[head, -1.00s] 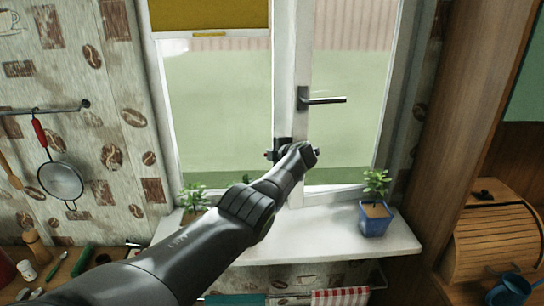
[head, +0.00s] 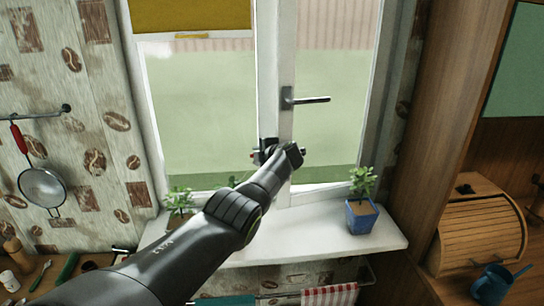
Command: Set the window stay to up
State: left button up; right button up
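The window (head: 208,115) stands ahead, with a dark handle (head: 308,99) on its right sash pointing right. My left gripper (head: 262,152) is at the lower part of the middle frame, below and left of the handle. My own wrist covers most of the gripper, so its fingers cannot be made out clearly. The window stay cannot be told apart; the dark parts at the gripper may hide it. Whether the gripper touches or holds anything cannot be seen. My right gripper is not in view.
A white sill (head: 290,236) runs under the window. A plant in a blue pot (head: 361,216) stands at its right, and another plant (head: 179,201) stands at its left, close to my arm. A wooden bread box (head: 480,235) and a blue watering can (head: 492,285) are at right.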

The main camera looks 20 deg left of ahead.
pick_arm(q)
jog(key=b+v, duration=0.1)
jog(key=v, duration=1.6)
